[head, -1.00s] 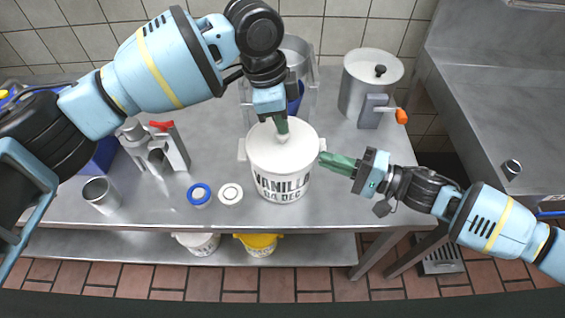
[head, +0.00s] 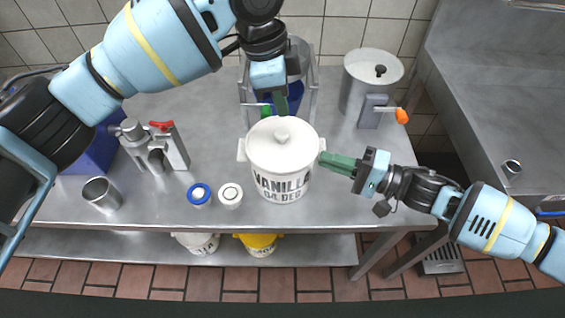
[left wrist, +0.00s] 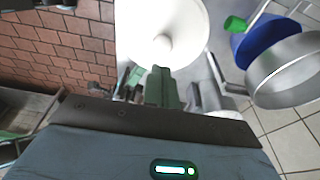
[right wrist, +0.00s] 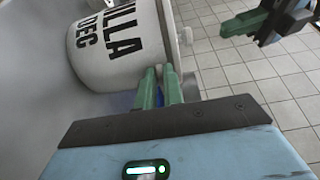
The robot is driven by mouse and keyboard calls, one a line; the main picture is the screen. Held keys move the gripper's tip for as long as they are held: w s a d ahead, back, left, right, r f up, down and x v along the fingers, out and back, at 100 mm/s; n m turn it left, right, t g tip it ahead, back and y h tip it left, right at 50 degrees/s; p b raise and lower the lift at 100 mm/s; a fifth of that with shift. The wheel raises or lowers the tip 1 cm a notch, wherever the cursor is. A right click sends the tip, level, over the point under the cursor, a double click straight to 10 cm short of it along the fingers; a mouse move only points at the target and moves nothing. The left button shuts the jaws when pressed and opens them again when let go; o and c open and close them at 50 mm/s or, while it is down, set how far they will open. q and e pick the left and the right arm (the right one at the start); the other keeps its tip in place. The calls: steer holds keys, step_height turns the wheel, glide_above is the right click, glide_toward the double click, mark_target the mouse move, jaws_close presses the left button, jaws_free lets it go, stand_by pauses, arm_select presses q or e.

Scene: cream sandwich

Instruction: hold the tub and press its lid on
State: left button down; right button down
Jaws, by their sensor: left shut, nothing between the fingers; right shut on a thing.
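The white tub (head: 283,184) with dark "VANILLA" lettering stands upright on the steel table in the head view; its lettered wall (right wrist: 110,50) fills the upper left of the right wrist view. The white lid (head: 264,150) with a round knob lies level on top of it. My left gripper (head: 281,104) is shut and empty, just above and behind the knob, apart from it. In the left wrist view its fingers (left wrist: 161,85) point toward the lid (left wrist: 185,25). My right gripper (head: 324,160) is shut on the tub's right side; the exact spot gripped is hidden.
A metal cup (head: 102,195) and a metal device (head: 155,148) stand further left. A steel pot (head: 355,85) is behind right, a metal rack (head: 247,100) behind.

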arm_select(q)
steer(key=shift+r, duration=1.05)
arm_select(e)
steer(key=c, duration=1.5)
jaws_free()
steer(key=shift+o, duration=0.2)
steer(key=v, duration=1.2)
arm_select(q)
steer(key=shift+d, duration=0.1)
arm_select(e)
steer(key=shift+s+d, duration=0.1)
